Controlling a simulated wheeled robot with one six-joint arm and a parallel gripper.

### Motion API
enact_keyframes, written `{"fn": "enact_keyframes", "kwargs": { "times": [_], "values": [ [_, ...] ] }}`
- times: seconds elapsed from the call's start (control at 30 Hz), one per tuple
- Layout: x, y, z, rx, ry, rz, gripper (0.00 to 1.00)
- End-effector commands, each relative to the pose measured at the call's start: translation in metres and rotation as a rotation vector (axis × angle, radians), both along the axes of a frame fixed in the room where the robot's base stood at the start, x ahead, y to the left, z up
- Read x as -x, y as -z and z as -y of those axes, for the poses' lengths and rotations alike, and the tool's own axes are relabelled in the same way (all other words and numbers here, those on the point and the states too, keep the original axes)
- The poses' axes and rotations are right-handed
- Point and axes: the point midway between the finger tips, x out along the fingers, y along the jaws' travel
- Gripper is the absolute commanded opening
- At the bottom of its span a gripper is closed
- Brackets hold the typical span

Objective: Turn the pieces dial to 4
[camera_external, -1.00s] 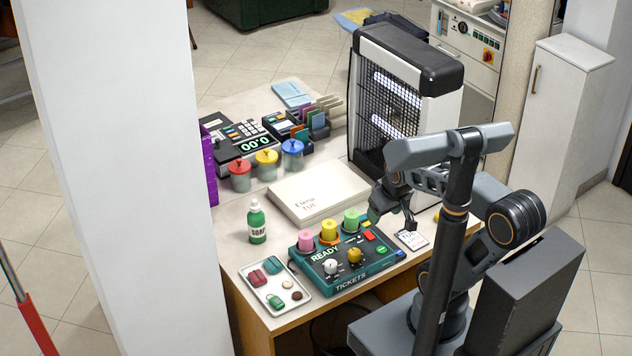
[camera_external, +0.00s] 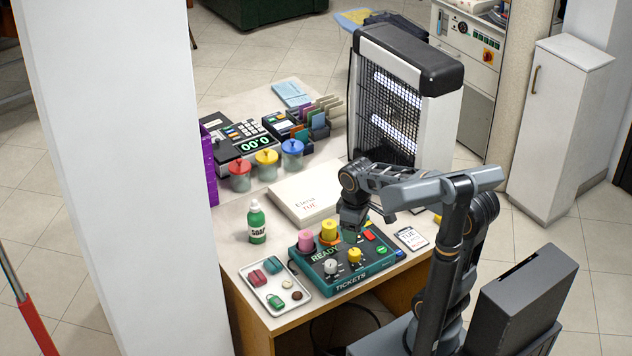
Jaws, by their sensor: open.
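The teal ticket machine (camera_external: 345,283), marked READY and TICKETS, lies on the front of the counter. It has a white knob (camera_external: 330,265) and a yellow knob (camera_external: 354,256) on its top. Their labels and settings are too small to read, so I cannot tell which is the pieces dial. A pink roll (camera_external: 306,239) and a yellow roll (camera_external: 328,230) stand along its back edge. My gripper (camera_external: 351,232) is open and points down over the back right of the machine, behind the yellow knob. It hides the green roll there.
A white tray (camera_external: 259,304) with small items is left of the machine. A green soap bottle (camera_external: 257,225) stands behind it. A white box (camera_external: 290,205) lies behind my gripper, and a tall black-and-white grille unit (camera_external: 440,120) stands at the back right. A card (camera_external: 411,238) lies to the right.

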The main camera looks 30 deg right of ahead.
Motion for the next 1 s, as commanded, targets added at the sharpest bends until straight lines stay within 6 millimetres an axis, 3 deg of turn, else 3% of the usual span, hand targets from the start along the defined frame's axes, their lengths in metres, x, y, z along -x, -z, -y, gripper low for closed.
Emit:
{"fn": "enact_keyframes", "kwargs": {
  "times": [0.1, 0.4, 0.63, 1.0],
  "values": [
    [0.0, 0.027, 0.001, 0.001, 0.001, -0.003, 0.62],
    [-0.001, 0.073, 0.002, 0.0, 0.002, -0.002, 0.62],
    [-0.001, 0.088, 0.003, 0.0, 0.002, 0.0, 0.62],
    [-0.002, 0.09, 0.003, -0.001, 0.002, 0.001, 0.61]
  ]
}}
